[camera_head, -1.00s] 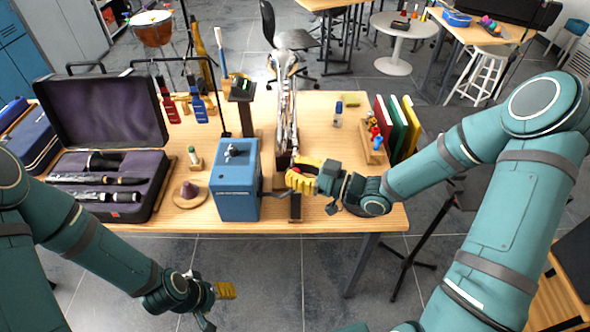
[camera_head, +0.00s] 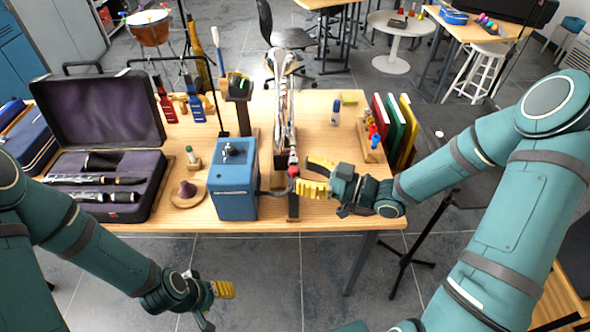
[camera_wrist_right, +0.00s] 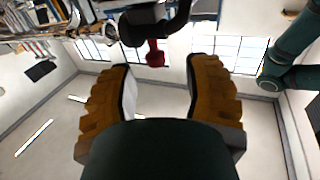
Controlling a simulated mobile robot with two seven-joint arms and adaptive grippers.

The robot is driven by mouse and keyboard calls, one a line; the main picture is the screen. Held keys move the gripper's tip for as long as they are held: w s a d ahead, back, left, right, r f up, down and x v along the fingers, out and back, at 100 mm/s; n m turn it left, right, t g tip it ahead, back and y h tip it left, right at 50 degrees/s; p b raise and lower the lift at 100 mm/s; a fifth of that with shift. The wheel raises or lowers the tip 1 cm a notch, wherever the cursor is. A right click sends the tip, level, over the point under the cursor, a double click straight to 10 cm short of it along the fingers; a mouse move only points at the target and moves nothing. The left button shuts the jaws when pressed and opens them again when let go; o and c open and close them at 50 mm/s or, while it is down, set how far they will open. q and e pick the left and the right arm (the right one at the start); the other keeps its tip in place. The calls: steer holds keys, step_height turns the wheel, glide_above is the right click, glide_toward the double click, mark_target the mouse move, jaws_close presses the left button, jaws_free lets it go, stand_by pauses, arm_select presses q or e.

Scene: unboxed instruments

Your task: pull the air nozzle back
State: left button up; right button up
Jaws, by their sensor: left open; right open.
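The air nozzle (camera_head: 293,171) shows as a small red piece on a dark stand at the front of the table, right of the blue box (camera_head: 235,195). A dark hose or arm runs between them. My right gripper (camera_head: 305,175) is open just right of the red piece. In the right wrist view the red piece (camera_wrist_right: 155,53) lies just beyond the open fingertips, in line with the gap, under a black curved part. Its exact form is unclear. My left gripper (camera_head: 224,290) is open and empty, low in front of the table.
An open case with clarinet parts (camera_head: 105,205) lies at the left, with a brown cone-shaped mute (camera_head: 187,194) beside it. A tall silver instrument (camera_head: 285,115) stands behind the nozzle. Upright books (camera_head: 392,130) stand at the right.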

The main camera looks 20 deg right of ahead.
steer(key=v, duration=0.8)
steer(key=shift+s+d, duration=0.2)
steer(key=shift+d, duration=0.15)
